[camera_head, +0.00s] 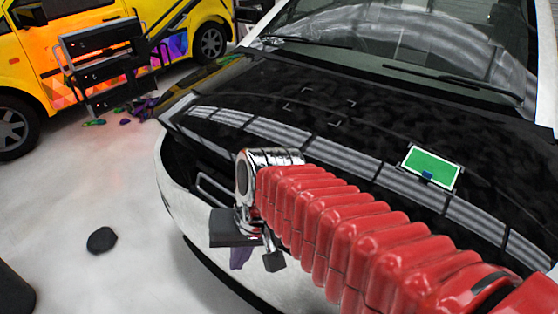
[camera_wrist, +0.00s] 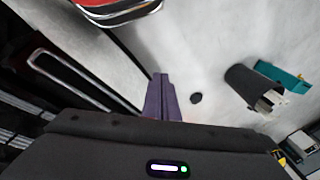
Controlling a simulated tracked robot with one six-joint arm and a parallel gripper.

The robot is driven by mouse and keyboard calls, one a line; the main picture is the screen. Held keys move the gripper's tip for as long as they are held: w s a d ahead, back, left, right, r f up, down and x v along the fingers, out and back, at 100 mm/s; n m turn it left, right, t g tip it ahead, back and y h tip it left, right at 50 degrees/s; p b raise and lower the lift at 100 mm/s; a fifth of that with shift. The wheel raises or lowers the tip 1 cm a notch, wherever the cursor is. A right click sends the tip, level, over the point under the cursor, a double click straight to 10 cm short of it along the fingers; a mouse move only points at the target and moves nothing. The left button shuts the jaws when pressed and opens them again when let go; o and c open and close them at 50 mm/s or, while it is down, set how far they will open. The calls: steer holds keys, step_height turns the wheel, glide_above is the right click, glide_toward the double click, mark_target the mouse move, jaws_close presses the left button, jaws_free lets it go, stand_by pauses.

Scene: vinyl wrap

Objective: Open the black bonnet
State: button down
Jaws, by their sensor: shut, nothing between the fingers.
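The black bonnet (camera_head: 330,110) of the white car lies closed, with a glossy surface and light reflections. A green rectangle with a pale frame (camera_head: 432,167) lies on it. My gripper (camera_head: 241,258) is at the end of my red arm, low in front of the car's nose, beside the front bumper. In the wrist view its purple fingers (camera_wrist: 162,98) are together with nothing between them. The front edge of the bonnet is partly hidden behind my arm in the head view.
A yellow van (camera_head: 100,40) with coloured patches stands behind at the left. A black cart (camera_head: 103,62) stands against it. A dark lump (camera_head: 102,240) lies on the pale floor. A dark bin (camera_wrist: 252,88) and a teal box (camera_wrist: 284,76) show in the wrist view. The floor at left is mostly clear.

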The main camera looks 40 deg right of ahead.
steer(key=w+d+f+m+t+y, duration=0.1)
steer(key=w+d+m+t+y, duration=0.3)
steer(key=m, duration=0.5)
steer(key=w+d+f+m+t+y, duration=0.1)
steer(key=w+d+m+t+y, duration=0.15)
steer(key=m+y, duration=0.45)
steer(key=s+d+r+m+t+h, duration=0.1)
steer(key=d+m+t+h, duration=0.6)
steer(key=d+m, duration=0.6)
steer(key=d+t, duration=0.1)
steer(key=d, duration=0.3)
steer(key=shift+s, duration=0.15)
steer(key=shift+r, duration=0.1)
steer(key=w+a+r, duration=0.3)
steer(key=w+r, duration=0.1)
steer(key=w, duration=0.6)
steer(key=shift+w+r, duration=0.2)
